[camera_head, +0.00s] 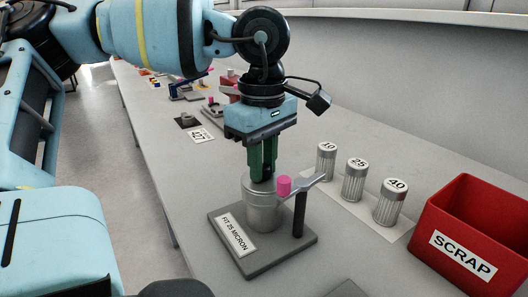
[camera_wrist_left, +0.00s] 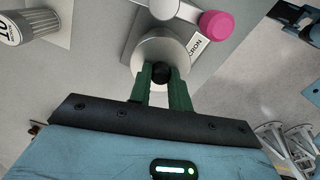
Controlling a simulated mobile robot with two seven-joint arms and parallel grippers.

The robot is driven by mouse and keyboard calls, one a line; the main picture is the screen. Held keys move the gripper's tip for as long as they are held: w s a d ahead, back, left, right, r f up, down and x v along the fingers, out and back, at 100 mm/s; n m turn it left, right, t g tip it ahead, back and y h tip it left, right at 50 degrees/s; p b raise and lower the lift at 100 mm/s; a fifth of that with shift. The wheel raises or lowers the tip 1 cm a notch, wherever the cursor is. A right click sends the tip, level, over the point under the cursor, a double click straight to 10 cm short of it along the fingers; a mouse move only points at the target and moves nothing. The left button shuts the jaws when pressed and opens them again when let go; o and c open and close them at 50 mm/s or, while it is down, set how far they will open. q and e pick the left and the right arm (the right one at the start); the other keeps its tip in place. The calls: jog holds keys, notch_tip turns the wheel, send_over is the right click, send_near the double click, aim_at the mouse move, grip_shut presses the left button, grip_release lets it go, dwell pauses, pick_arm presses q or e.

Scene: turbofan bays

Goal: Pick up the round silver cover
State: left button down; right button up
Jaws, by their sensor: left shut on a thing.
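The round silver cover (camera_head: 251,187) sits on top of an upright silver cylinder (camera_head: 262,214), which stands on a dark grey base plate labelled "FIT 25 MICRON". In the left wrist view the cover (camera_wrist_left: 150,50) is a pale disc with a black knob (camera_wrist_left: 160,73) at its middle. My left gripper (camera_head: 262,178) points straight down over it. Its green fingers (camera_wrist_left: 160,82) are shut on the black knob, which they partly hide. I cannot see a gap between cover and cylinder. My right gripper is not in view.
A pink-ended lever (camera_head: 284,185) on a black post (camera_head: 299,215) stands close to the right of the cylinder. Filters marked 10 (camera_head: 326,162), 25 (camera_head: 354,181) and 40 (camera_head: 390,204) stand farther right, beside a red SCRAP bin (camera_head: 470,240). Small fixtures lie farther back along the bench.

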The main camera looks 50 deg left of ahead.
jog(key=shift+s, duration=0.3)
pick_arm(q)
jog(key=shift+r, duration=0.1)
jog(key=shift+r, duration=0.45)
jog(key=r, duration=0.2)
jog(key=shift+s+r, duration=0.35)
jog(key=s+r+p, duration=0.1)
jog(key=s, duration=1.4)
jog(key=shift+s+d, duration=0.2)
jog(key=shift+d, duration=0.05)
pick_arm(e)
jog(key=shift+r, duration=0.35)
pick_arm(q)
jog(key=shift+r, duration=0.1)
